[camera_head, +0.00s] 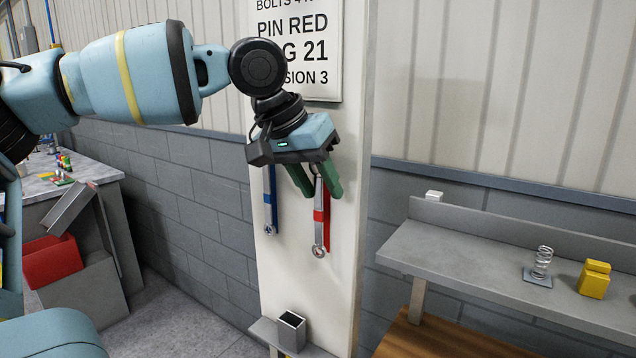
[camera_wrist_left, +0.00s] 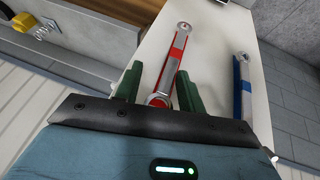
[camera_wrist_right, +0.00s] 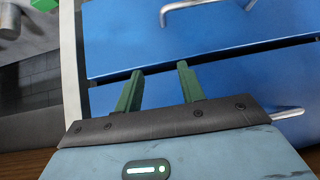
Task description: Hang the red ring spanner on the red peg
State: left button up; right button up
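The red ring spanner (camera_head: 319,222), silver with a red band, hangs upright against the white panel (camera_head: 285,262). I cannot make out a red peg. My right gripper (camera_wrist_right: 157,80) is open and empty in front of a blue drawer unit.
A blue-banded spanner (camera_head: 270,205) hangs just left of the red one. A small open grey holder (camera_head: 291,330) stands low on the panel. A grey shelf (camera_head: 480,265) at right carries a spring (camera_head: 541,262) and a yellow block (camera_head: 594,279). Blue drawers (camera_wrist_right: 210,35) have protruding handles.

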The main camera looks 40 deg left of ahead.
pick_arm(q)
jog(key=v, duration=0.7)
jog(key=shift+r, duration=0.3)
jog(key=shift+s+f, duration=0.1)
